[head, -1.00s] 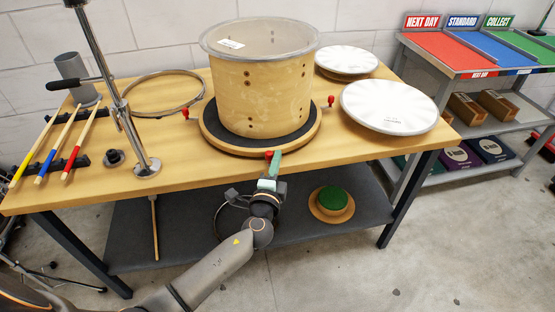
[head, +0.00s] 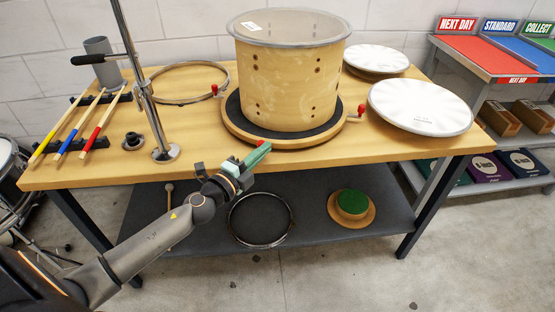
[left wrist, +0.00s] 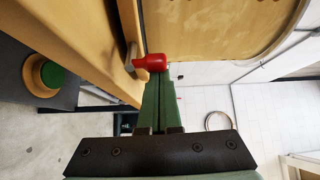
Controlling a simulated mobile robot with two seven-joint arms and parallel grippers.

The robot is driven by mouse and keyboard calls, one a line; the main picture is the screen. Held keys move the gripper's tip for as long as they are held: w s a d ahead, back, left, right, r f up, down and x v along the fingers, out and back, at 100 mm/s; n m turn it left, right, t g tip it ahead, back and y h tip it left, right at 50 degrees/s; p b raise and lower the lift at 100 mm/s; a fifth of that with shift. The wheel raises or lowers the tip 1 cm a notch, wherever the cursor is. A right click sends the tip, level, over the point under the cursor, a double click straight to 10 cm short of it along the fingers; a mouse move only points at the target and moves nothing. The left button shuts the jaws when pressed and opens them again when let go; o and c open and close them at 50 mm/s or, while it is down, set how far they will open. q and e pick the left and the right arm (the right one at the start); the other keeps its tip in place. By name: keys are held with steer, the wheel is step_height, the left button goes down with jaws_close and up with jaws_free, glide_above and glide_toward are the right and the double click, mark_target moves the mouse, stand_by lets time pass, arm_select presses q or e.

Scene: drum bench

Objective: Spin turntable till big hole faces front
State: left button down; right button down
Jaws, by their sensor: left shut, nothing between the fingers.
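A wooden drum shell (head: 290,85) stands upright on a round turntable (head: 236,124) with a black top and wooden rim. Red-knobbed handles stick out from the rim: one at the back left (head: 215,89), one at the right (head: 361,109), and a front red knob (head: 261,142). Small dark holes show on the shell; I cannot tell a big hole among them. My left gripper (head: 257,156) is shut and empty, its green fingertips at the front knob. In the left wrist view the red knob (left wrist: 152,62) is right at the fingertips, apparently touching. My right gripper is out of view.
White drumheads (head: 420,106) lie on the table's right side. A metal stand (head: 150,110), a hoop (head: 190,88) and drumsticks (head: 78,125) are on the left. A lower shelf (head: 310,205) holds a black ring and a green-topped disc. A sorting rack (head: 500,70) stands at right.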

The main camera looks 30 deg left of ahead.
arm_select(q)
steer(key=a+h+b, duration=0.1)
steer(key=a+m+h+b, duration=0.1)
steer(key=a, duration=0.1)
steer(key=a+m+h+b, duration=0.1)
steer(key=a, duration=0.1)
steer(key=shift+s+f+g, duration=0.25)
steer(key=shift+s+g, duration=0.05)
steer(key=shift+s, duration=0.05)
steer(key=a+b, duration=0.1)
steer(key=a, duration=0.1)
steer(key=a+b, duration=0.1)
steer(key=a, duration=0.1)
steer(key=shift+a+r, duration=0.2)
steer(key=shift+a, duration=0.1)
steer(key=shift+w+a+b, duration=0.15)
steer(key=shift+a+b, duration=0.2)
steer(key=shift+a, duration=0.75)
